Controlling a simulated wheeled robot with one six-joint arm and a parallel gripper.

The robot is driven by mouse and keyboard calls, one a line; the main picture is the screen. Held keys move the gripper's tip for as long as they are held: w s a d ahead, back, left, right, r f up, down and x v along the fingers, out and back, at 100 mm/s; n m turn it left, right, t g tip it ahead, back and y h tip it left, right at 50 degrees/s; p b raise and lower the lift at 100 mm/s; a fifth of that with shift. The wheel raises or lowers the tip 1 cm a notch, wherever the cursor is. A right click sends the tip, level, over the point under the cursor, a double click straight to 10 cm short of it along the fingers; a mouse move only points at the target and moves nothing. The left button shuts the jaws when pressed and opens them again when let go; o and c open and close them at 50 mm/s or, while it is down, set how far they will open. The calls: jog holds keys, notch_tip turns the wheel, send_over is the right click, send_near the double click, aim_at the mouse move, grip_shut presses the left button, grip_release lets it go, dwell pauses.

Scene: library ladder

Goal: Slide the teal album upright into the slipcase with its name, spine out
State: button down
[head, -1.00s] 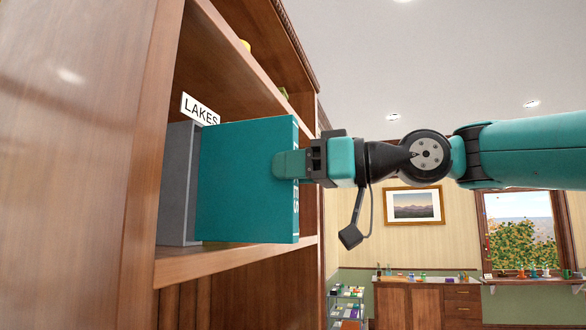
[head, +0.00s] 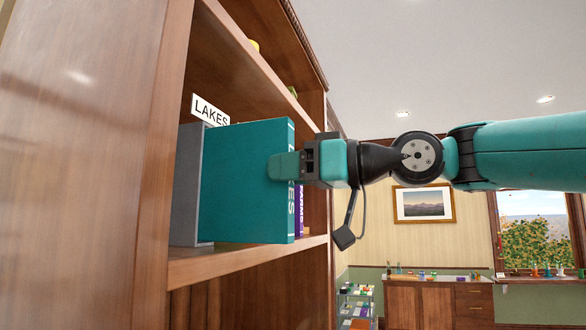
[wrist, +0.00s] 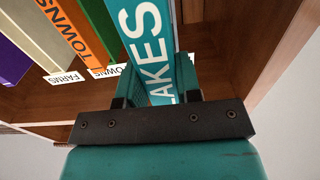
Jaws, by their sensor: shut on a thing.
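The teal album (head: 245,185) stands upright with its white-lettered LAKES spine facing out toward my gripper. In the wrist view the spine of the teal album (wrist: 150,35) lies between my two fingers. My gripper (head: 280,168) is shut on the album near its spine edge. The grey slipcase (head: 186,190) stands on the shelf under a white LAKES sign (head: 210,110). The album's inner edge overlaps the slipcase front in the head view; how far it is inside is hidden.
Beside the album are an orange TOWNS album (wrist: 72,30), a purple album (wrist: 12,60) and a green one (wrist: 100,20), with FARMS and TOWNS labels. The wooden shelf board (head: 240,258) runs below, and a wooden upright (head: 160,150) stands at left.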

jog(key=shift+p+x, duration=2.05)
jog(key=shift+x, duration=3.5)
jog(key=c, duration=0.7)
grip_release()
jog(key=shift+c, duration=0.2)
jog(key=shift+f, duration=0.1)
jog(key=b, duration=0.8)
send_near(224, 175)
jog(key=d, duration=0.6)
jog(key=shift+s+d+r, duration=0.25)
jog(key=shift+s+r, duration=0.05)
jog(key=shift+s, duration=0.1)
